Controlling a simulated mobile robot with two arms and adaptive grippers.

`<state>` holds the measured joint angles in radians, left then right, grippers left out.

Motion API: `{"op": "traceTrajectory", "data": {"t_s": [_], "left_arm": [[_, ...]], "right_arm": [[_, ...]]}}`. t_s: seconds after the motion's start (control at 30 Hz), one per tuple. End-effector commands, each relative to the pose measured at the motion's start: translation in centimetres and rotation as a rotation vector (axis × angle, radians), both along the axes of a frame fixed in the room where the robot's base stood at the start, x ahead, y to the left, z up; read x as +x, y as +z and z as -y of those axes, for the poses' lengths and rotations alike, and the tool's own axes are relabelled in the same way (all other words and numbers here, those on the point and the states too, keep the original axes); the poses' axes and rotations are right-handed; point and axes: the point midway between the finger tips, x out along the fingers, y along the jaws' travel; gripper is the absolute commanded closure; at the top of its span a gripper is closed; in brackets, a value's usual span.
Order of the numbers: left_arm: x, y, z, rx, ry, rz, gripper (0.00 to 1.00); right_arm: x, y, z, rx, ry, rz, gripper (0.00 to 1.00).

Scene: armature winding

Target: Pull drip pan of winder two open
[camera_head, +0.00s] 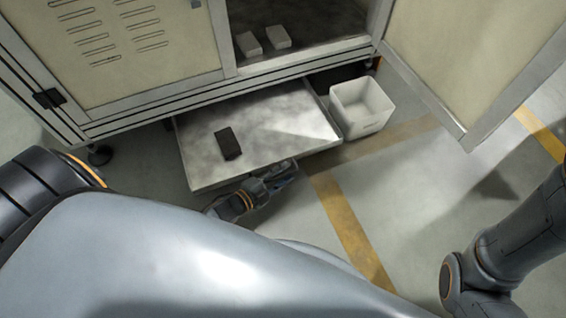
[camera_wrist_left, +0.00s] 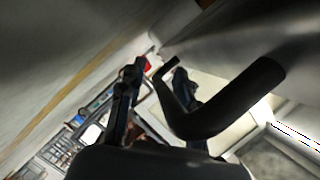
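The drip pan (camera_head: 285,112) is a shallow grey tray, standing well out from under the winder cabinet (camera_head: 150,60). A small dark block (camera_head: 228,143) lies in it. My left gripper (camera_head: 282,174) is at the pan's front edge, low over the floor. In the left wrist view, a bent black handle (camera_wrist_left: 225,105) reaches in among the fingers of my left gripper (camera_wrist_left: 159,70). The fingers stand apart, with a gap between the left finger and the handle. In the head view my own arm hides part of the pan's front, and the handle cannot be made out. My right gripper is outside both views.
A white bin (camera_head: 362,106) stands on the floor just right of the pan. Above it a cabinet door (camera_head: 470,50) hangs open to the right. Two pale blocks (camera_head: 263,41) lie inside the cabinet. Floor with yellow lines (camera_head: 350,230) is clear in front.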

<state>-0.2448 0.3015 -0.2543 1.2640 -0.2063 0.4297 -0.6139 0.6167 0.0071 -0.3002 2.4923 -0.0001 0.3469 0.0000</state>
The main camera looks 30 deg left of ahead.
Motion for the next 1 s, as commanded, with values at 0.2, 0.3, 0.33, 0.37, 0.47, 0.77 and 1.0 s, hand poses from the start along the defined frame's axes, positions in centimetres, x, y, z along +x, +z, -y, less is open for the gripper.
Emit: {"op": "traceTrajectory", "data": {"t_s": [0.2,0.3,0.33,0.37,0.47,0.77,1.0], "left_arm": [[-0.1,0.0,-0.1,0.000,0.000,0.000,0.66],[-0.9,0.1,-0.3,0.000,-0.001,-0.001,0.66],[-1.3,0.2,-0.5,0.001,0.000,-0.002,0.66],[-1.8,0.3,-0.7,0.001,-0.001,-0.003,0.66],[-3.6,0.7,-1.4,0.001,-0.001,-0.003,0.66],[-9.1,2.1,-3.5,0.000,0.000,-0.002,0.66],[-10.9,2.6,-4.2,0.000,-0.001,0.000,0.66]], "right_arm": [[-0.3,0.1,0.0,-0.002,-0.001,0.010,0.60],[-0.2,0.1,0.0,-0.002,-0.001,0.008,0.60],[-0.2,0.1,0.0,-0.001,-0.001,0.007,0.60],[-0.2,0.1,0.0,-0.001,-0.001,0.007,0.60],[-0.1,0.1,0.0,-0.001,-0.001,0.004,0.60],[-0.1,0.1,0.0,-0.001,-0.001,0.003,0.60],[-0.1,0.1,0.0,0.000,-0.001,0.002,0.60]]}}
